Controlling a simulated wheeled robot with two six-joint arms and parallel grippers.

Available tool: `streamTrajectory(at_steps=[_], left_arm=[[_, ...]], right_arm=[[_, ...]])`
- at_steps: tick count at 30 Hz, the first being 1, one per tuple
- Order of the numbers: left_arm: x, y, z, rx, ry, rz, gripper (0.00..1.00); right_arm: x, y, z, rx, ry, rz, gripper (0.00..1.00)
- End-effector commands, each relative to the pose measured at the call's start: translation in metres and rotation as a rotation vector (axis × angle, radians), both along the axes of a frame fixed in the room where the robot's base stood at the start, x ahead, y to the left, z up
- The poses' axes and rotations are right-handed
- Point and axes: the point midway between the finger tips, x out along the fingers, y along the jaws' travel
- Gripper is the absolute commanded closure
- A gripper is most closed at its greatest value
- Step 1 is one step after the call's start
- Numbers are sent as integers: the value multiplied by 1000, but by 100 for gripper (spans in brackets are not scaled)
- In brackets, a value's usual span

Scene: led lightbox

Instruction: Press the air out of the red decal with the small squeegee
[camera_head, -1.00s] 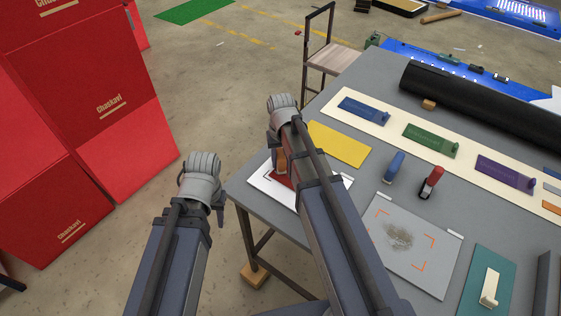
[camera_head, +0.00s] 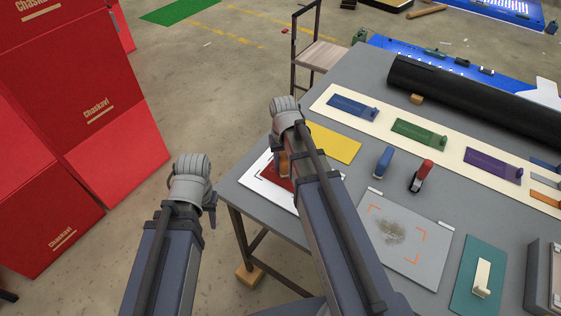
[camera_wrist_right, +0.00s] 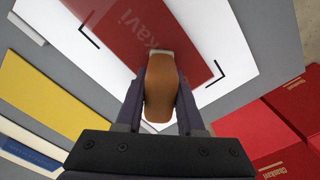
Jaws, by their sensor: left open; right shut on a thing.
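The red decal (camera_wrist_right: 120,32) lies on a white board (camera_wrist_right: 212,45) with black corner marks. In the head view, part of the decal (camera_head: 276,180) shows beside my right arm, which hides the rest. My right gripper (camera_wrist_right: 160,102) is shut on the small squeegee (camera_wrist_right: 160,85), which has an orange-brown handle. The squeegee's pale edge is over the decal near its lettering; whether it touches is hard to tell. The handle also shows in the head view (camera_head: 284,164). My left gripper (camera_head: 211,208) is open and empty, off the table's left side.
A yellow sheet (camera_head: 333,143) lies behind the white board. Blue (camera_head: 383,161) and red-topped (camera_head: 421,176) tools stand to the right, near a grey panel (camera_head: 395,264) with orange corner marks. A long black roll (camera_head: 475,97) lies at the back. Red boxes (camera_head: 90,90) stand at left.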

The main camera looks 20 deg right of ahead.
Motion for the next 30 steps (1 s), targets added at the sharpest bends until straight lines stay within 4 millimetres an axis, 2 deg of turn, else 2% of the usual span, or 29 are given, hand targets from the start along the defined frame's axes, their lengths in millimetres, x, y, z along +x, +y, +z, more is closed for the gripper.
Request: streamTrajectory(at_steps=[15, 25, 30], left_arm=[[0, 0, -3, 0, 0, 0, 57], [0, 0, -3, 0, 0, 0, 57], [0, 0, -3, 0, 0, 0, 57]], right_arm=[[-29, -21, -3, 0, 1, -2, 100], [-34, -26, -3, -1, 2, -1, 100], [-43, -32, -3, -2, 2, -2, 100]])
